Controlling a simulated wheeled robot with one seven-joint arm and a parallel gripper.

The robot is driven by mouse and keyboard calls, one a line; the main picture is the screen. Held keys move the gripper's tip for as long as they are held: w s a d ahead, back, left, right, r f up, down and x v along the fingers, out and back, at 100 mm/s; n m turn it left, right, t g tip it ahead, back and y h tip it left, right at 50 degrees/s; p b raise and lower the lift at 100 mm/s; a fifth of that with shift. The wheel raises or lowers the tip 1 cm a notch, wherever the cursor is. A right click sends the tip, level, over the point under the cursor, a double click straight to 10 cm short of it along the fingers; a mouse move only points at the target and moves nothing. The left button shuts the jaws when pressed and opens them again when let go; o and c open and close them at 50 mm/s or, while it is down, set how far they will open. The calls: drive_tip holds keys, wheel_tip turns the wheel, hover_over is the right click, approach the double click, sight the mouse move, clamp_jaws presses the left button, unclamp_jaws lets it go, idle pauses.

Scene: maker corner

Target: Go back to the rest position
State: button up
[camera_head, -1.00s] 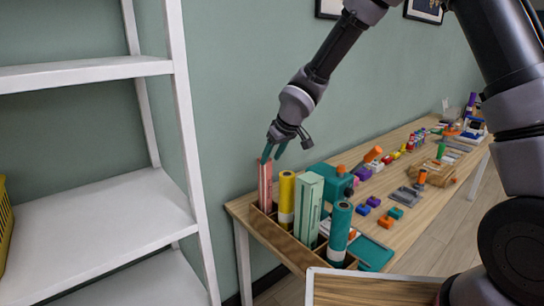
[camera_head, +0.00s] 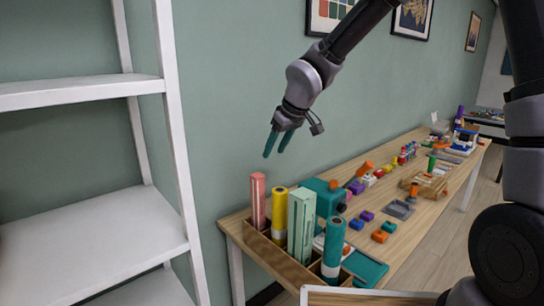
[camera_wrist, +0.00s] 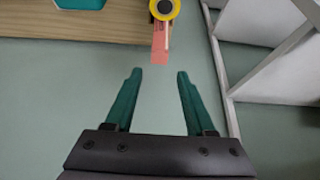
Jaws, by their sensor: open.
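My gripper (camera_head: 277,145) is open and empty in the head view, raised in front of the green wall above the near left end of the workbench. It hangs above the pink post (camera_head: 258,200), apart from it. In the wrist view my gripper (camera_wrist: 155,75) shows its two teal fingers spread with nothing between them. The pink post (camera_wrist: 160,47) and the round top of the yellow cylinder (camera_wrist: 164,8) show beyond the fingertips.
A wooden holder (camera_head: 284,263) on the workbench (camera_head: 233,222) holds the pink post, yellow cylinder (camera_head: 279,212), pale green block (camera_head: 302,225) and teal cylinder (camera_head: 333,248). A white shelf (camera_head: 185,180) stands left. Several small parts lie farther along the bench. Air around my gripper is clear.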

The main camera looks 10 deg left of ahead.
drive_tip(key=shift+r, duration=0.1)
drive_tip(key=s+d+r+m+t+h, duration=0.1)
drive_tip(key=d+r+m+h, duration=0.3)
drive_tip(key=d, duration=0.6)
drive_tip(key=s+d+r+m+t+y, duration=0.1)
drive_tip(key=d+r+m, duration=0.1)
drive_tip(key=d+r, duration=0.55)
drive_tip(key=s+d+r+m, duration=0.2)
drive_tip(key=s+d+m, duration=0.2)
drive_tip(key=s+d, duration=0.3)
drive_tip(key=s+d+r+m+t, duration=0.1)
drive_tip(key=s+d+r+m, duration=0.2)
drive_tip(key=s+d, duration=0.5)
drive_tip(key=shift+d+r+m+y, duration=0.2)
drive_tip(key=shift+m+y, duration=0.1)
drive_tip(key=shift+m, duration=0.1)
drive_tip(key=shift+s, duration=0.1)
